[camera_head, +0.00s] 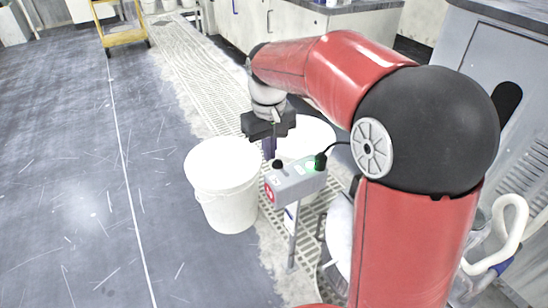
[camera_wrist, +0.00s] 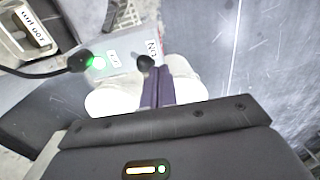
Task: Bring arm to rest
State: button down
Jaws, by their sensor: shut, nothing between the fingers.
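My red arm reaches over from the right in the head view and bends down to my gripper (camera_head: 269,150). The gripper points downward, and its two dark purple fingers are together with nothing between them. In the wrist view the shut gripper (camera_wrist: 158,74) shows close to a black knob on a grey control box (camera_wrist: 120,52). I cannot tell whether the fingertips touch the knob. In the head view the control box (camera_head: 297,182) sits on a post just below the gripper, with a green-lit button and a cable.
A white bucket (camera_head: 224,185) stands on the floor left of the control box, and another white round container (camera_head: 312,138) is behind it. Grey cabinets (camera_head: 270,22) line the back. A yellow cart (camera_head: 122,28) is far left. The left floor is open.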

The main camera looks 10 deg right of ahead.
jog(key=shift+r+p, duration=0.45)
jog(key=shift+r, duration=0.45)
jog(key=s+d+r+m+t, duration=0.1)
jog(key=s+d, duration=0.4)
jog(key=s, duration=0.5)
jog(key=s+d+m+t, duration=0.3)
jog(key=s+d+t, duration=0.1)
jog(key=s, duration=0.7)
jog(key=shift+s+d+r+m+t, duration=0.2)
jog(key=shift+d+r+m+t, duration=0.15)
jog(key=shift+d, duration=0.1)
